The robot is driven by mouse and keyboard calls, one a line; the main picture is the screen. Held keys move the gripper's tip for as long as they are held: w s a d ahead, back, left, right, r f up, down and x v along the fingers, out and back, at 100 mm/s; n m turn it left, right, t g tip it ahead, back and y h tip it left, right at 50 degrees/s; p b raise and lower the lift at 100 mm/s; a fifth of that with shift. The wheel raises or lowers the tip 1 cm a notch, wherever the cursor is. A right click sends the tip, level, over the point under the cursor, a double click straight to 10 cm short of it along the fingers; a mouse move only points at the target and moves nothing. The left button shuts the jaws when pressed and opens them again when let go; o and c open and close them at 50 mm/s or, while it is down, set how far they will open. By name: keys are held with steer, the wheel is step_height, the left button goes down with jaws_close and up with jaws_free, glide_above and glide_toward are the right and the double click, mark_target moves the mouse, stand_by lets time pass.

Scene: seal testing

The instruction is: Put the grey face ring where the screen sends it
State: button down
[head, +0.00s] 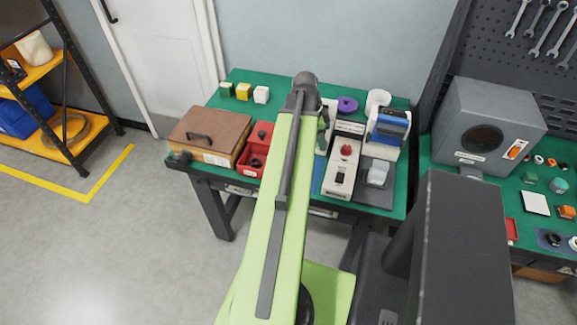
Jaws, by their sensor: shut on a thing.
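My arm reaches over the green bench (220,101), and its end bends down behind my own links. Only a part of my gripper (325,118) shows beside the arm, next to a white-and-grey device. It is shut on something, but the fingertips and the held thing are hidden. I cannot make out the grey face ring. A small blue screen (390,126) stands at the right of the bench; its text is too small to read. A red tray (253,165) with dark contents and a brown-lidded box (208,132) are left of the arm.
A press-like unit with a red knob (346,150) and a grey stand with a pale block (376,174) crowd the bench's right. Small blocks (243,91), a purple ring (347,104) and a white cup (377,100) stand behind. A grey cabinet (490,118) is on the right-hand bench.

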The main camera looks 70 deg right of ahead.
steer(key=w+f+b, duration=0.2)
steer(key=w, duration=0.1)
steer(key=w+a+f+b, duration=0.1)
steer(key=w+f+b, duration=0.1)
steer(key=w, duration=0.2)
steer(key=w+f+b, duration=0.3)
steer(key=w, duration=0.1)
steer(key=shift+w+a, duration=0.2)
steer(key=shift+a, duration=0.2)
step_height(320, 180, down, 4)
steer(key=b, duration=0.4)
steer(key=shift+f, duration=0.2)
steer(key=shift+r, duration=0.25)
steer(key=shift+f, duration=0.25)
steer(key=c, duration=0.9)
jaws_free()
steer(key=shift+r, duration=0.1)
steer(key=p+v, duration=1.2)
